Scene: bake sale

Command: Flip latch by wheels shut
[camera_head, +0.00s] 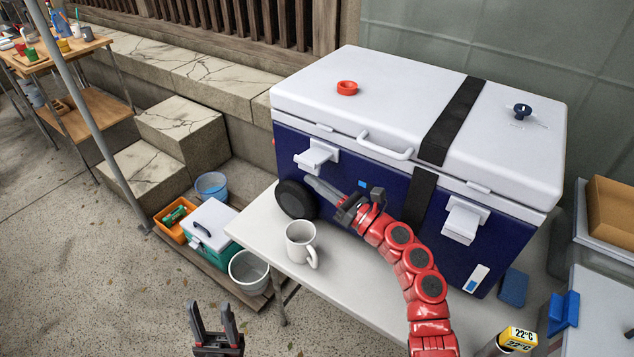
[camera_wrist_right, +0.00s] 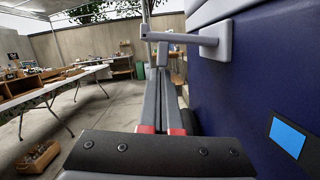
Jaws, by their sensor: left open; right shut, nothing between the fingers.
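The latch by the wheels (camera_head: 316,156) is a white flap near the left end of the blue cooler's front (camera_head: 375,185), just above the black wheel (camera_head: 296,199). In the right wrist view this latch (camera_wrist_right: 185,38) sticks out roughly level from the blue wall, so it stands open. My right gripper (camera_head: 312,184) is shut and empty, with its tips just below the latch; in its wrist view the fingers (camera_wrist_right: 163,75) reach up to under the flap. I cannot tell whether they touch it. My left gripper (camera_head: 213,315) is open and empty, low at the front, away from the cooler.
The cooler's white lid (camera_head: 330,95) is down, with a black strap (camera_head: 452,120) across it. A second white latch (camera_head: 463,220) is further right. A white mug (camera_head: 300,242) stands on the table (camera_head: 262,222) near my right arm. A grey bucket (camera_head: 249,272) is below the table.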

